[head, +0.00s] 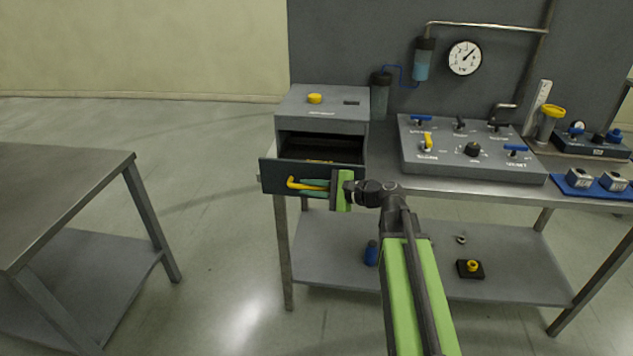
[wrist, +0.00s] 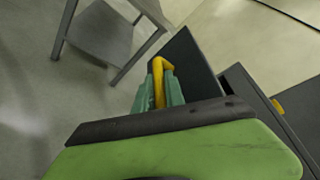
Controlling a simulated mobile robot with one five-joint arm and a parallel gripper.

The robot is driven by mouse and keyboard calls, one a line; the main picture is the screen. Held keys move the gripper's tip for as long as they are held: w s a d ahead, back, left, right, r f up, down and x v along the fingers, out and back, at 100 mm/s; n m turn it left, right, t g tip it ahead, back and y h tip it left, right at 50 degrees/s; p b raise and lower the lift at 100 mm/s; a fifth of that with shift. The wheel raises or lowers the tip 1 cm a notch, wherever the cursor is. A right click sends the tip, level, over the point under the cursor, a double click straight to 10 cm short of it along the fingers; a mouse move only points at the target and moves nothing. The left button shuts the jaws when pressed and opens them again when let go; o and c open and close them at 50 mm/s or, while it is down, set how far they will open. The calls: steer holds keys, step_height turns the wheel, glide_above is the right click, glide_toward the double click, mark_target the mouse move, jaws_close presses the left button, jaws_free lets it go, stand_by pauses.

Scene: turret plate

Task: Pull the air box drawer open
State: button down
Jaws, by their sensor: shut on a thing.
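The air box (head: 322,104) is a grey box with a yellow knob on top, at the left end of the bench. Its drawer (head: 275,178) stands pulled out, and the dark inside shows behind the front panel. The drawer front also shows in the wrist view (wrist: 190,62). My gripper (head: 318,187) is at the drawer front, with its teal fingers shut on the yellow handle (head: 293,183). In the wrist view the handle (wrist: 158,80) sits between the fingers (wrist: 159,98). The fingers hide part of the handle.
A control panel (head: 470,172) with blue and yellow levers lies right of the air box. A gauge (head: 464,58) hangs on the back wall. A separate table (head: 60,180) stands at left, with free floor between it and the bench. A blue item (head: 371,253) is on the lower shelf.

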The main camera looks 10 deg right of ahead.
steer(key=shift+s+a, duration=0.3)
steer(key=shift+s, duration=0.4)
steer(key=c, duration=1.7)
jaws_free()
steer(key=shift+w, duration=0.1)
steer(key=shift+d, duration=0.1)
